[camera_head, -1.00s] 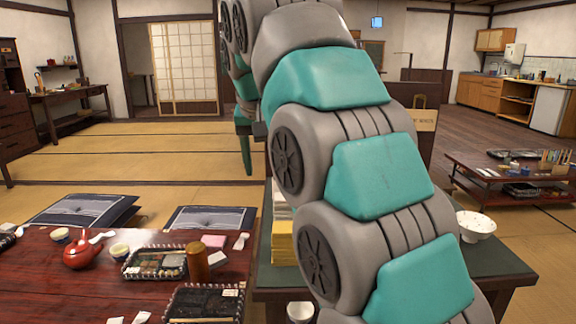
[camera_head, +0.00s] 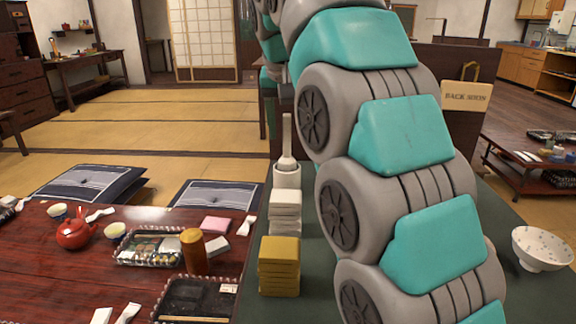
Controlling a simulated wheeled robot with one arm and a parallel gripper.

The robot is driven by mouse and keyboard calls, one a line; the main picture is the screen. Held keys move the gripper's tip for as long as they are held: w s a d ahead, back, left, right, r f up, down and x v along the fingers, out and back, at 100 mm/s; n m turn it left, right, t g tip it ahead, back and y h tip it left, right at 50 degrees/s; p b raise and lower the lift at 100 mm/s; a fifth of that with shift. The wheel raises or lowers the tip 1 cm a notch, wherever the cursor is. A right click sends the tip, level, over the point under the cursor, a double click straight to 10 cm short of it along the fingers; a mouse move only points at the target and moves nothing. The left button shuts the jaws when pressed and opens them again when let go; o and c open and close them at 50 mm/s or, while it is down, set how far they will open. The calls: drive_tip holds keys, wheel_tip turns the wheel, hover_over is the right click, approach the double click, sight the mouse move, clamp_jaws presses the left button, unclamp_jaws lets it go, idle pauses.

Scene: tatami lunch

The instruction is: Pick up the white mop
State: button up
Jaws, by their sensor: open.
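A white upright object with a slim handle (camera_head: 287,135), which I take for the white mop, stands in a whitish holder (camera_head: 287,178) on the dark green table (camera_head: 300,308). It is behind the white and yellow stacks and left of my arm. My gripper (camera_head: 284,95) is only partly in view, just above the handle's top in the picture. It is open with nothing seen in it. My arm hides much of it, and I cannot tell whether it touches the handle.
White blocks (camera_head: 285,212) and yellow blocks (camera_head: 279,267) are stacked near the mop. A speckled bowl (camera_head: 542,249) stands at right. The red-brown table (camera_head: 60,285) at left holds a red teapot (camera_head: 73,234) and trays. A brown panel (camera_head: 430,110) stands behind.

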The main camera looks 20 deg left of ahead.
sight(287, 145)
drive_tip(key=b+x, duration=0.3)
drive_tip(key=x, duration=0.2)
drive_tip(key=shift+a+f, duration=0.1)
drive_tip(key=shift+f, duration=0.05)
clamp_jaws()
idle(0.4)
